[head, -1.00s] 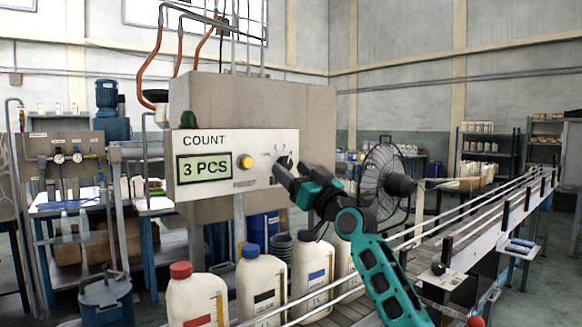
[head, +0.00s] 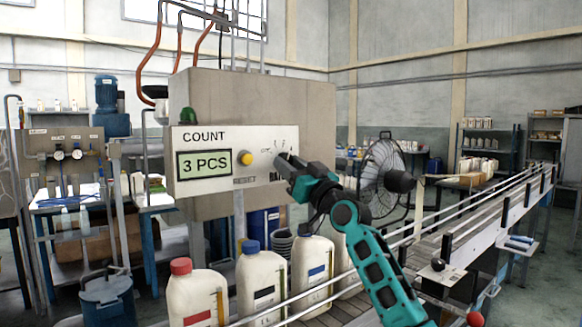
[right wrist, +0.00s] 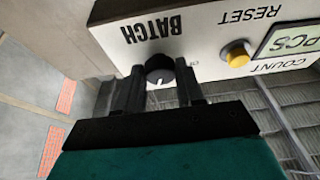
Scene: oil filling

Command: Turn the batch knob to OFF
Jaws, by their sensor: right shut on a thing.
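The black round batch knob (right wrist: 159,69) is on the white panel (right wrist: 205,38), beside the upside-down word BATCH in the right wrist view. My right gripper (right wrist: 160,80) is shut on it, one finger on each side. A pale pointer mark shows on the knob's lower edge there; the small dial labels are too small to read surely. In the head view, my right gripper (head: 284,165) reaches the panel's right part and hides the knob. My left gripper is not in view.
A yellow reset button (head: 245,158) and a 3 PCS display (head: 204,163) are left of the gripper. Several white jugs (head: 196,299) stand below on the conveyor (head: 440,242). A black fan (head: 383,180) stands right of the panel box.

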